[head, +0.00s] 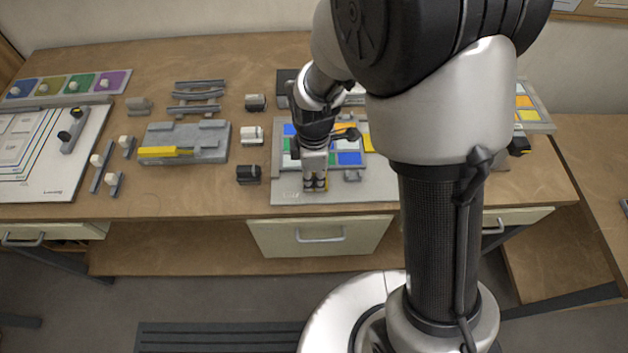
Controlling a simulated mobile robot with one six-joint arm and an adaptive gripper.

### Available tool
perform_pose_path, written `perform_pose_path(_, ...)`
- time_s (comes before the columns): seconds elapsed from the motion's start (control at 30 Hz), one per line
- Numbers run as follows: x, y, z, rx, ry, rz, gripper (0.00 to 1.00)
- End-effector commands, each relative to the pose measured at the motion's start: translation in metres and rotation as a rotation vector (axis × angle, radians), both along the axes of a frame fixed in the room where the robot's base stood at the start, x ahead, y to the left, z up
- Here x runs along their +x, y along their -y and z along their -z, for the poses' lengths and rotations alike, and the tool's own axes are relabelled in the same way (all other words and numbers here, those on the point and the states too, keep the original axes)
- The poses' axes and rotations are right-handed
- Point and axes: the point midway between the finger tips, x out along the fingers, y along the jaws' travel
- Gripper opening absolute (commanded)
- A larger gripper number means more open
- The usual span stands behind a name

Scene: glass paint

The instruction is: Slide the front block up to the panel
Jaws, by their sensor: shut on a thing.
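The panel (350,158) has coloured squares of blue, orange, green and yellow and lies on a grey board (285,190) near the table's front edge. My gripper (315,186) points down at the panel's front left edge. It is shut on a small block, which I take to be the front block; the fingers hide nearly all of it. I cannot tell whether the block touches the panel. A small grey block (353,175) sits at the panel's front edge, right of my gripper. My arm hides the panel's right part.
Dark and white-ended blocks (249,174) stand left of the board. A grey fixture with a yellow bar (165,152) is further left. A white sheet board (60,165) lies at far left. Bare table lies in front of the grey fixture.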

Motion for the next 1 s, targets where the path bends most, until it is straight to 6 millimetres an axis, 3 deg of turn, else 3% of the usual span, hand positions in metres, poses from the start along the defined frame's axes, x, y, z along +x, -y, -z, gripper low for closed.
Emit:
perform_pose_path(0.1, 0.004, -0.001, -0.001, 0.003, 0.011, -0.001, 0.0)
perform_pose_path(0.13, 0.004, -0.001, -0.001, 0.003, 0.012, -0.001, 0.18)
perform_pose_path(0.4, 0.003, -0.001, -0.001, 0.002, 0.008, 0.0, 0.36)
perform_pose_path(0.77, 0.002, 0.0, -0.003, 0.002, 0.007, 0.0, 0.37)
perform_pose_path(1.0, 0.003, -0.001, -0.039, 0.004, 0.012, 0.0, 0.37)
